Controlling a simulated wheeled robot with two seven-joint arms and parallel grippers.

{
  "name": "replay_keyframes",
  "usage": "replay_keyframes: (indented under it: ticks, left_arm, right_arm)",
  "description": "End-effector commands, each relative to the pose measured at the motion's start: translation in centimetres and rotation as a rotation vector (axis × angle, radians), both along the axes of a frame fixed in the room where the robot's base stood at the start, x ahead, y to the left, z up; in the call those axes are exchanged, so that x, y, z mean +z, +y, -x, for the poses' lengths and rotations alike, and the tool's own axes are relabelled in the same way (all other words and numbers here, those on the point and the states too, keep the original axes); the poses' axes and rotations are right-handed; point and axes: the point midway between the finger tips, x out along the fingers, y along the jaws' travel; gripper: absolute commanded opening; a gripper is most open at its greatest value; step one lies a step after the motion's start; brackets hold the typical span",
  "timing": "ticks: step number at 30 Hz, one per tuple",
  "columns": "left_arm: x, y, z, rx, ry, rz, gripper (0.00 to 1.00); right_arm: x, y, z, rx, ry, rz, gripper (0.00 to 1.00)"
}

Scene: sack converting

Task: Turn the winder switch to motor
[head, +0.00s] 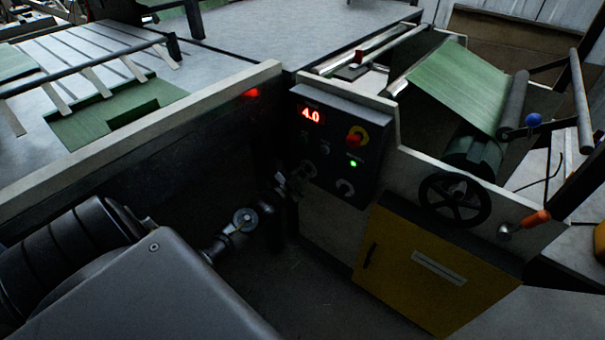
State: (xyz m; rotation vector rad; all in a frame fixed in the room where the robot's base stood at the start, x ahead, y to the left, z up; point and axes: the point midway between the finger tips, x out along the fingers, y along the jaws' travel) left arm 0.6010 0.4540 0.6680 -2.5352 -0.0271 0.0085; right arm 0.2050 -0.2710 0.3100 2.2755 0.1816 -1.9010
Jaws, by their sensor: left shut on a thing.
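The dark control panel (333,150) stands at the centre of the head view, with a red 4.0 display, a red button on a yellow collar (356,137), a lit green lamp and several rotary knobs. Its labels are too small to read. My left gripper (297,180) reaches in from the lower left and is at the panel's lower left knob (307,168), shut on it. The fingers partly hide this knob, and I cannot read its position. Another knob (345,187) sits to its right, clear of the gripper. My right gripper is not in view.
A yellow cabinet door (430,265) and a black handwheel (454,198) are right of the panel. A green roll of material (455,85) hangs behind. An orange-handled lever (535,218) sticks out at right. A pale machine rail (150,135) runs along the left. The floor below the panel is clear.

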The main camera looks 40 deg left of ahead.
Motion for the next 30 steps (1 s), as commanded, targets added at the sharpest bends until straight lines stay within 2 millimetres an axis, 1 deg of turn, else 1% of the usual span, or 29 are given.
replay_keyframes:
  ticks: [6,12,28,29,30]
  left_arm:
    - [-0.08,0.01,0.03,0.0,0.005,-0.117,0.02]
    - [-0.08,0.04,0.03,0.002,0.005,-0.175,0.02]
    - [-0.11,0.0,0.02,0.001,0.006,-0.196,0.03]
    - [-0.1,0.0,0.02,0.001,0.006,-0.196,0.29]
    - [-0.1,0.0,0.02,0.001,0.006,-0.196,0.31]
  right_arm:
    - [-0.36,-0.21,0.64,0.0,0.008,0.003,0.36]
    - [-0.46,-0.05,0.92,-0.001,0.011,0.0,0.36]
    - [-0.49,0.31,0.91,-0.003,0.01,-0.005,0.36]
    - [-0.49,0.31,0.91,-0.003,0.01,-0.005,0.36]
    - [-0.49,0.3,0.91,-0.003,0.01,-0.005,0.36]
